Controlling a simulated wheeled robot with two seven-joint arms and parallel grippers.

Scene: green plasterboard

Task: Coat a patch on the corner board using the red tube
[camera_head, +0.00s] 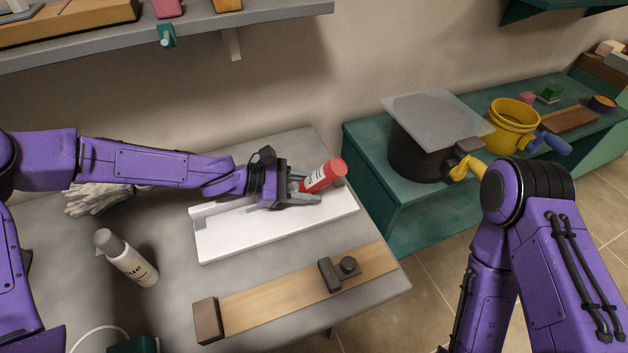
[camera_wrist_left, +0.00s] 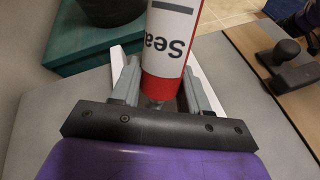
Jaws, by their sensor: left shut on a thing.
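The red tube (camera_head: 325,175), red with a white label, is held in my left gripper (camera_head: 308,189) above the right part of the corner board. The tube is tilted, its red end up and to the right. In the left wrist view the tube (camera_wrist_left: 173,38) stands between the fingers, with label letters "Sea" showing. The corner board (camera_head: 270,232) is a white L-shaped piece lying on the grey table. My left gripper hides part of its back edge. I cannot tell whether the tube touches the board. My right arm shows at the right, but its gripper is out of view.
A white glue bottle (camera_head: 126,258) stands left of the board, and gloves (camera_head: 95,198) lie behind it. A wooden jig (camera_head: 290,298) with dark blocks lies in front. A teal bench (camera_head: 385,205) at the right holds a black pot (camera_head: 415,155) and a yellow bucket (camera_head: 511,128).

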